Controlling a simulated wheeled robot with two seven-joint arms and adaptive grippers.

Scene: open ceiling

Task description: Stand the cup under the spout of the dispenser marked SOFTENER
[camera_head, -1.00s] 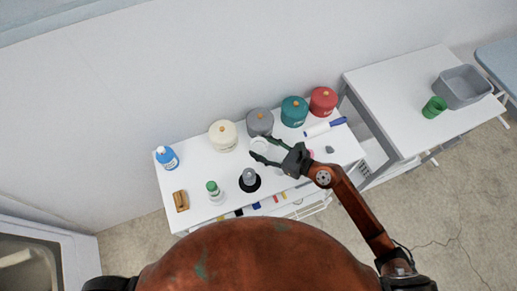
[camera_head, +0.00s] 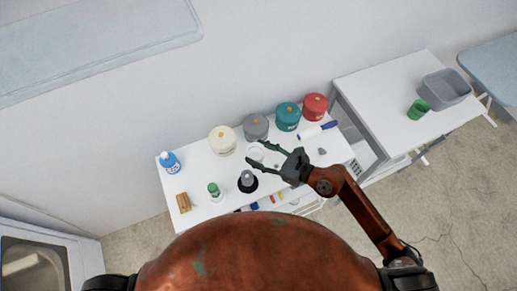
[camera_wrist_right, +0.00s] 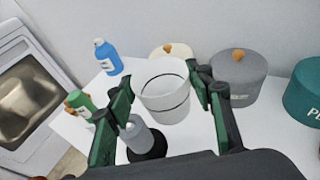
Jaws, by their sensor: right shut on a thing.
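My right gripper (camera_head: 258,153) is shut on a pale, see-through cup (camera_wrist_right: 163,92), one finger on each side, with the cup's open mouth facing up. In the head view the cup (camera_head: 255,152) is just in front of the grey canister (camera_head: 256,127). Cream (camera_head: 222,140), teal (camera_head: 287,116) and red (camera_head: 314,106) canisters stand in the same row, with orange knobs on top. Their labels are too small or cut off to read, so I cannot tell which is SOFTENER. No spout shows clearly. My left gripper is out of view.
On the white table (camera_head: 200,170) stand a blue bottle (camera_head: 170,162), a green-capped bottle (camera_head: 214,191), a grey bottle on a black disc (camera_head: 247,181) and a brown brush (camera_head: 184,202). A blue-handled roller (camera_head: 317,131) lies at right. A second table holds a green cup (camera_head: 418,109) and grey tub (camera_head: 446,88).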

